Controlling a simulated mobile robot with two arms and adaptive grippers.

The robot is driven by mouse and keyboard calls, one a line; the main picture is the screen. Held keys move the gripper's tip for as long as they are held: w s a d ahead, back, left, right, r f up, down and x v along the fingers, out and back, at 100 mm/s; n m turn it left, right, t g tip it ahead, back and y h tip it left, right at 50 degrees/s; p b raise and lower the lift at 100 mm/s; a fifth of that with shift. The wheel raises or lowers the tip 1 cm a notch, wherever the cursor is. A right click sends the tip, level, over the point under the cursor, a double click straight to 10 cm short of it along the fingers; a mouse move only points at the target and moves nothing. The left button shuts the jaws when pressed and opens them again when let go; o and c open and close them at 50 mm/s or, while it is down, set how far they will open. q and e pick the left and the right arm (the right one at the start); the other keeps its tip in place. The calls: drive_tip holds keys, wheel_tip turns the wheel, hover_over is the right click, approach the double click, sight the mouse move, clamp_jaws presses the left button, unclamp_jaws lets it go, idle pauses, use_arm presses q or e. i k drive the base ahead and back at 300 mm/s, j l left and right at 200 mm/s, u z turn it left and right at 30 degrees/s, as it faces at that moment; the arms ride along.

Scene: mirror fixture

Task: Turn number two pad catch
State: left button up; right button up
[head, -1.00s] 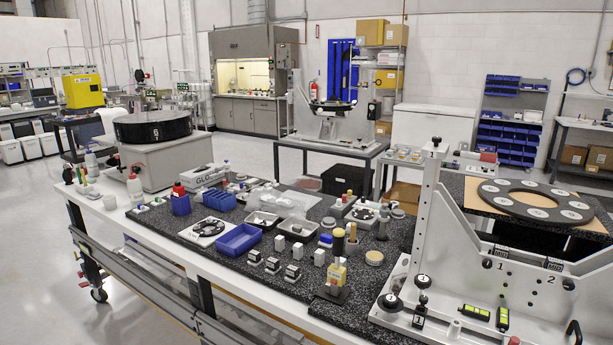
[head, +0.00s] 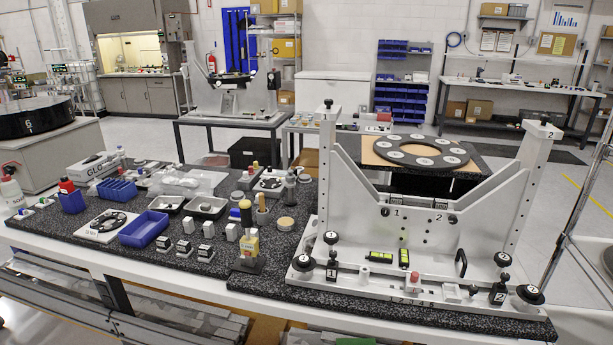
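The light grey mirror fixture (head: 345,200) stands at the right end of the granite-topped bench. Its upright plate carries a "1" beside a small dark knob (head: 385,211) and a "2" beside another dark knob (head: 453,219). At the base's right end are a black post labelled 2 (head: 500,291) and a black disc labelled 2 (head: 530,294). A black post labelled 1 (head: 332,267) and a black disc (head: 304,263) sit at the left end. I cannot tell which part is the number two pad catch. Neither gripper is in view.
A black ring with pale discs (head: 421,152) lies on a board behind the fixture. Blue trays (head: 143,229), small blocks and bottles crowd the bench (head: 290,250) to the left. Two green-yellow levels (head: 382,255) rest on the fixture. Open floor (head: 575,215) lies to the right.

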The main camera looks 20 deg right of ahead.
sight(453, 220)
drive_tip(key=z, duration=1.45)
